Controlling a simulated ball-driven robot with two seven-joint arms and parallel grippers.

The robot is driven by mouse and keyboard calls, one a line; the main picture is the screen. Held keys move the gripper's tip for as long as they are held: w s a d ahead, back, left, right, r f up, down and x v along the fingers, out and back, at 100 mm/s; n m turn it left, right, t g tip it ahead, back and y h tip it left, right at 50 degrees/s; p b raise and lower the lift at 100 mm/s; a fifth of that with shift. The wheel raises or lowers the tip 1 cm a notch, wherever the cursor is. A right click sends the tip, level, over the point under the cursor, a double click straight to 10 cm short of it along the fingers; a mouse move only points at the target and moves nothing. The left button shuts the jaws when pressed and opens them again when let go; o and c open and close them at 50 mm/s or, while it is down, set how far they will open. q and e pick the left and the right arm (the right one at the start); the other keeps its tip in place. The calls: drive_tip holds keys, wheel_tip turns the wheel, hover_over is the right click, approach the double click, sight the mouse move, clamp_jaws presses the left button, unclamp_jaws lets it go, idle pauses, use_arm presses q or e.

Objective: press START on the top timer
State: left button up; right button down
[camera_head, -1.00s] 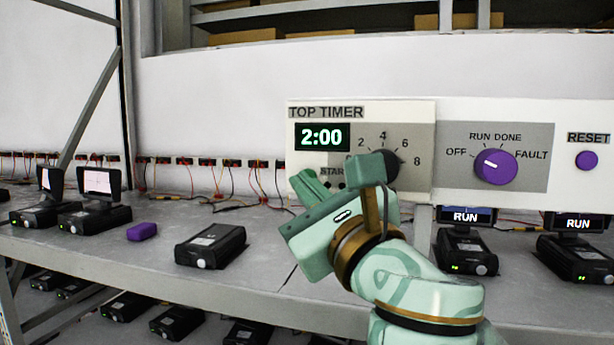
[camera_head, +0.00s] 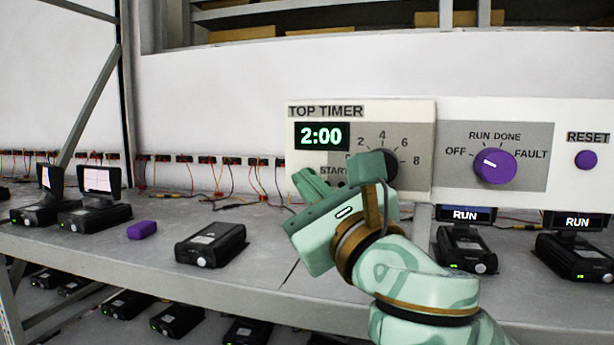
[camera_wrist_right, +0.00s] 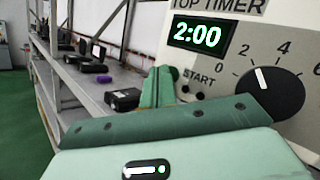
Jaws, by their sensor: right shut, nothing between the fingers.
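The top timer (camera_head: 300,160) is a white panel with a grey dial area and a green display (camera_head: 321,136) reading 2:00. Its black knob (camera_wrist_right: 275,94) has a white pointer line and shows best in the right wrist view. The START label (camera_wrist_right: 200,80) is beside small dark round spots, with a dark green round button (camera_wrist_right: 174,73) partly hidden behind my fingers. My right gripper (camera_head: 310,186) is shut and empty, its fingertips just in front of the panel's lower left by START. In the right wrist view its fingers (camera_wrist_right: 158,86) point at that spot; contact cannot be told. My left gripper is not in view.
Right of the timer are a purple selector knob (camera_head: 495,166) and a purple RESET button (camera_head: 586,160). On the grey shelf (camera_head: 130,262) stand several black devices (camera_head: 210,244), some with screens, and a small purple block (camera_head: 142,230). Red and black cables run along the back wall.

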drive_tip(key=shift+w, duration=0.15)
drive_tip(key=shift+s, duration=0.2)
idle(0.3)
drive_tip(key=shift+s+a+p, duration=0.2)
drive_tip(key=shift+s+p, duration=0.35)
drive_tip(key=shift+s, duration=0.05)
drive_tip(key=s, duration=0.1)
drive_tip(key=s+a+p, duration=0.1)
drive_tip(key=s, duration=0.2)
drive_tip(key=shift+s+a+p, duration=0.3)
drive_tip(key=shift+s+p, duration=0.05)
drive_tip(key=shift+p, duration=0.05)
idle(0.4)
